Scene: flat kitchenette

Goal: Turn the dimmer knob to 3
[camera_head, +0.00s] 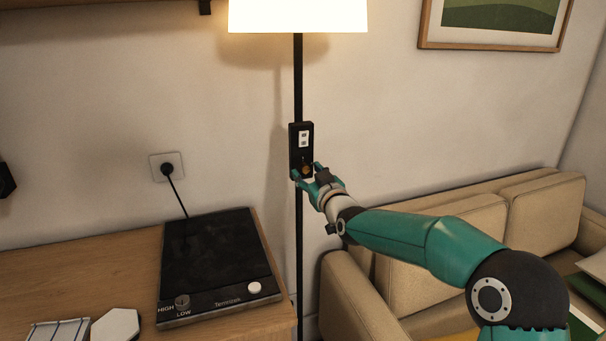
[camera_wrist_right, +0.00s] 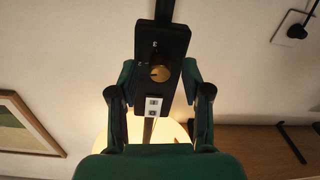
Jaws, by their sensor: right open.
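A black control box (camera_head: 296,152) is fixed on the pole of a lit floor lamp. My right gripper (camera_head: 306,173) is open at the knob, with one finger on each side. In the right wrist view the knob (camera_wrist_right: 160,73) shows between the open fingers, apart from both, and the box appears upside down. A small pale mark stands near the knob; I cannot read the setting. My left gripper is not in view.
The lampshade (camera_head: 298,14) glows above. A wooden counter (camera_head: 110,262) with a black hotplate (camera_head: 215,255) is at the left, below a wall socket (camera_head: 166,165). A beige sofa (camera_head: 460,215) stands at the right, below my right arm.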

